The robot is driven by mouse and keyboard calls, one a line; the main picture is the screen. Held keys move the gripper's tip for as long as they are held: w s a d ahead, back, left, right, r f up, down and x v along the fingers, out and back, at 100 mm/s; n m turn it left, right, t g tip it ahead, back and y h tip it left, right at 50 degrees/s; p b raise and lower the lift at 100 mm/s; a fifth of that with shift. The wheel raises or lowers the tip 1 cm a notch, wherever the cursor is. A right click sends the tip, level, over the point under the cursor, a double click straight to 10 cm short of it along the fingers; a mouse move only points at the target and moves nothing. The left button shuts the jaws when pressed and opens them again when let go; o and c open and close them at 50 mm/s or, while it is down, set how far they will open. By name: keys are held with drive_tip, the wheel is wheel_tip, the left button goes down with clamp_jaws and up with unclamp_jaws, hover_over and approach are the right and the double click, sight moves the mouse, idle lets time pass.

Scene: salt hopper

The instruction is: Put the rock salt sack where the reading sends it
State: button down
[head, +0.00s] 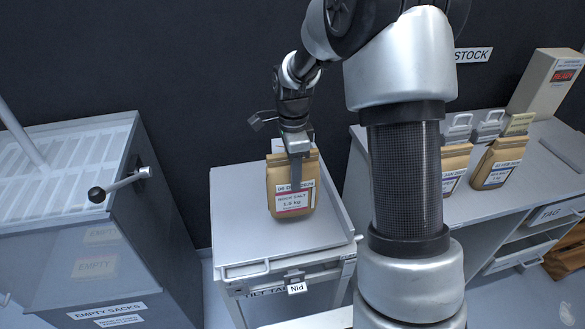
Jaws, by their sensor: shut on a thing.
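The rock salt sack (292,207) is a tan paper bag with a folded top and a white label with a red band. The label reads rock salt and a kg figure; its date is only partly legible. My gripper (294,165) comes from above and is shut on the sack's upper part, one finger running down its front. The sack is upright over the tilt table (240,236), a pale tray-like top; I cannot tell whether its base touches it. A box with a red display (563,75) stands at the far right; its digits are too small to read.
At left is a dark hopper (160,205) with a slotted, clear-topped bin, a lever (98,194) and an "Empty sacks" label. A pin tag (297,288) hangs at the table's front. The stock bench (480,207) at right holds more sacks (497,163) and clips. My arm hides part of it.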

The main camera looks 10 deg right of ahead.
drive_tip(key=shift+w+f, duration=0.1)
drive_tip(key=shift+f, duration=1.95)
drive_tip(key=shift+f+b, duration=0.2)
drive_tip(key=shift+b, duration=0.15)
drive_tip(key=c, duration=1)
unclamp_jaws()
